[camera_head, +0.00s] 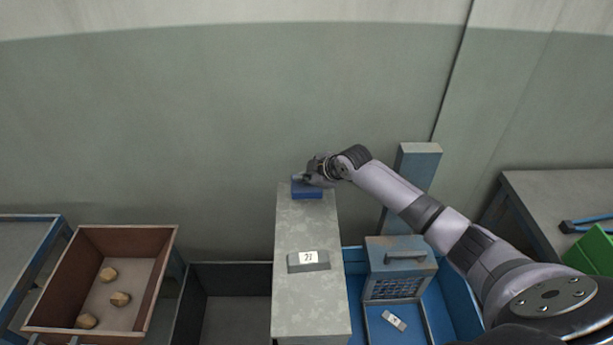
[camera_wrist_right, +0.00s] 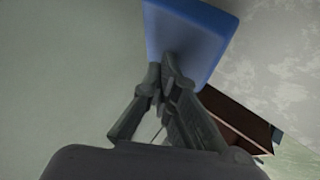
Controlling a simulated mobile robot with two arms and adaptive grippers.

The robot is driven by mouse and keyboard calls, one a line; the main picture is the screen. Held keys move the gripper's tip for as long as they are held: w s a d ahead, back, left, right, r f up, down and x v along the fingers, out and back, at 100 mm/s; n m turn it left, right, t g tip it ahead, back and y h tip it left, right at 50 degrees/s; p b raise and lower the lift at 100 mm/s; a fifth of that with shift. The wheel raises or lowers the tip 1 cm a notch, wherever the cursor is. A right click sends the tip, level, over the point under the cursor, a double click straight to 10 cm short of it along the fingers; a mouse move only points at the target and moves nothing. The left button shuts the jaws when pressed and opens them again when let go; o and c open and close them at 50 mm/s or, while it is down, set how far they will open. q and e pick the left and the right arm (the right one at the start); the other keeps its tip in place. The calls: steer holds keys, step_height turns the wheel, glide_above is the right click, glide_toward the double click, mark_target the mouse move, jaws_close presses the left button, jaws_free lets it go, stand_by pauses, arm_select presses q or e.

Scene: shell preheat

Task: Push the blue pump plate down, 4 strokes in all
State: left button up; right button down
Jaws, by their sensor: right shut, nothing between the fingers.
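The blue pump plate (camera_head: 307,187) sits at the far end of a long grey metal housing (camera_head: 309,235). My right gripper (camera_head: 314,176) is at the plate, over its top, with its fingers shut and empty. In the right wrist view the blue plate (camera_wrist_right: 190,40) fills the upper middle, and the shut fingertips (camera_wrist_right: 168,75) are at its face. I cannot tell whether they touch it or how far down the plate is. My left gripper is not in view.
A brown tray (camera_head: 165,262) with several round lumps stands at the left, beside a dark bin (camera_head: 232,267). Right of the housing, a blue tray (camera_head: 437,318) holds a grey-blue box with a handle (camera_head: 402,262). A blue post (camera_head: 416,165) rises behind my right forearm.

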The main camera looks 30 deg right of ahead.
mark_target(305, 184)
steer(key=shift+d+r+p, duration=0.1)
steer(key=shift+r+p, duration=1)
steer(key=shift+r, duration=0.45)
steer(key=shift+w+r, duration=0.1)
steer(key=shift+r, duration=0.1)
step_height(305, 184, up, 5)
steer(key=p, duration=0.4)
steer(key=shift+f, duration=0.15)
stand_by(0.9)
